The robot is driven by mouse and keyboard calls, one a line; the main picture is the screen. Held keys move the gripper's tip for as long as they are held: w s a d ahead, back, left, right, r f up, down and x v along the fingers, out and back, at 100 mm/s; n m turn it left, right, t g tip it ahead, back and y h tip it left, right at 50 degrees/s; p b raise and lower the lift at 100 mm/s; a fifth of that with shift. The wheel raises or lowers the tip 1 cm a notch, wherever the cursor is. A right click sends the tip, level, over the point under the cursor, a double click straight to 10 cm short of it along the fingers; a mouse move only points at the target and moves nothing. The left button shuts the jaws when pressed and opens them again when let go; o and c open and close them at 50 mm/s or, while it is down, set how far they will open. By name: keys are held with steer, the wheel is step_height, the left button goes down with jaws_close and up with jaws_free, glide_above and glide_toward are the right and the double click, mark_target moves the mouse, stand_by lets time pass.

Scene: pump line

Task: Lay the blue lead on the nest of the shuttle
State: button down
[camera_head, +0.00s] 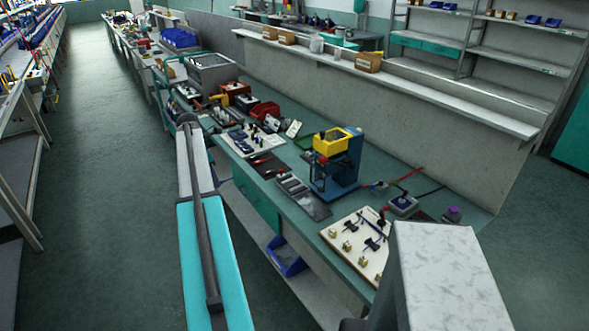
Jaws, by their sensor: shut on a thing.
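My gripper is not in view, so what it holds is hidden. I cannot make out a blue lead for certain; a dark blue rod-like piece (372,228) lies across the cream board (333,232) at the right end of the bench. A grey slotted tray (318,208) lies in front of the blue press with the yellow top (345,172). It may be the shuttle, but its nest is too small to tell. Nothing of mine is seen touching the tray or the board.
The long green bench (455,215) carries a second pale board (238,147), a dark mat (262,166) and a red bin (264,110). Red and black cables run behind a grey-blue unit (403,205). A blue bin (287,262) is below. The floor at left (105,200) is clear.

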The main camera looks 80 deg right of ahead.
steer(key=s+d, duration=0.8)
steer(key=s, duration=0.6)
glide_above(296, 188)
steer(key=f, duration=0.1)
steer(key=shift+w+a+n+p, duration=0.2)
steer(key=shift+a+n+p, duration=0.1)
steer(key=shift+n+p, duration=0.1)
steer(key=shift+f, duration=0.15)
steer(key=shift+f+b, duration=1.3)
steer(key=shift+f, duration=1.3)
steer(key=shift+f+p, duration=0.35)
steer(key=shift+a+f, duration=0.1)
steer(key=shift+f, duration=0.3)
